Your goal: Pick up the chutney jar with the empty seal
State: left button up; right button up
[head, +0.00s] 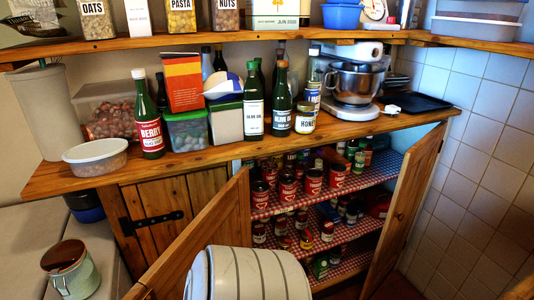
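I cannot pick out a jar labelled chutney or any empty seal. A honey jar (305,118) with a pale lid stands on the wooden counter, right of the olive oil bottles (281,107). Below, the open cupboard holds several red-labelled tins (313,181) and small jars (327,231) on shelves with red checked lining. Their labels are too small to read, and the rear rows are partly hidden. Neither of my grippers is in view.
Two cupboard doors stand open, the left door (200,240) and the right door (404,207). A white ribbed rounded object (250,275) stands low in front. A stand mixer (354,80), berry bottle (149,120) and lidded tub (96,158) occupy the counter.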

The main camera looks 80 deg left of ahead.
aim_at(285, 244)
jog(key=u, duration=2.95)
